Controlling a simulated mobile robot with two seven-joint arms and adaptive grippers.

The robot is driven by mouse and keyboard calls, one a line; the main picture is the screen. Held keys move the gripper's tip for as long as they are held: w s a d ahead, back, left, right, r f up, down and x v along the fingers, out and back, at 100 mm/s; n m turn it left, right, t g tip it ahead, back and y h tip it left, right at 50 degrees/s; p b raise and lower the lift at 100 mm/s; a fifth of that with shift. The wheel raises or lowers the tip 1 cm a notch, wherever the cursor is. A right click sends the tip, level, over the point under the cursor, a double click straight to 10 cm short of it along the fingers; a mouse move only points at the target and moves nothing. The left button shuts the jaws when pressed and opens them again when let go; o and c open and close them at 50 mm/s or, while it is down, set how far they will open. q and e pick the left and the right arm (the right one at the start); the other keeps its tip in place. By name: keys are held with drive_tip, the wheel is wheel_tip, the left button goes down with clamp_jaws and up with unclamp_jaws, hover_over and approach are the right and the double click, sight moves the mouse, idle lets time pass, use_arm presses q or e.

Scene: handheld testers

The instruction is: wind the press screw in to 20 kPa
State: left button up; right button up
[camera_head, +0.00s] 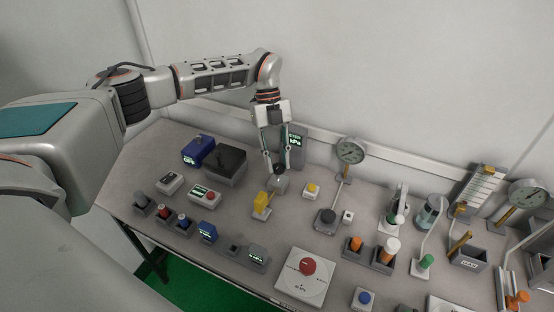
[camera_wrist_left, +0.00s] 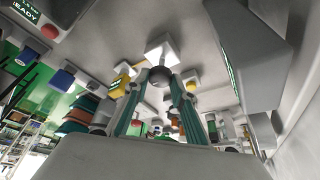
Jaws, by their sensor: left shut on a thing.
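My left gripper (camera_head: 277,168) points down over the middle of the bench. Its fingers are shut on a dark round knob (camera_head: 279,173) on top of a small light block (camera_head: 280,184). In the left wrist view the same dark knob (camera_wrist_left: 160,76) sits between the fingertips (camera_wrist_left: 158,82), with its pale square block (camera_wrist_left: 163,50) beyond it. Behind the gripper stands a grey unit with a lit kPa display (camera_head: 296,139). The arm partly covers this unit, and its figure is too small to read surely. My right gripper is not in view.
A yellow tester (camera_head: 262,203) stands close to the left of the block, and a small box with a yellow button (camera_head: 311,190) close to its right. A dial gauge (camera_head: 350,151) stands farther right. Blue and black boxes (camera_head: 226,164) are on the left.

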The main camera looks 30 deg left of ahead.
use_arm(q)
drive_tip(key=o, duration=1.1)
drive_tip(key=v, duration=1.2)
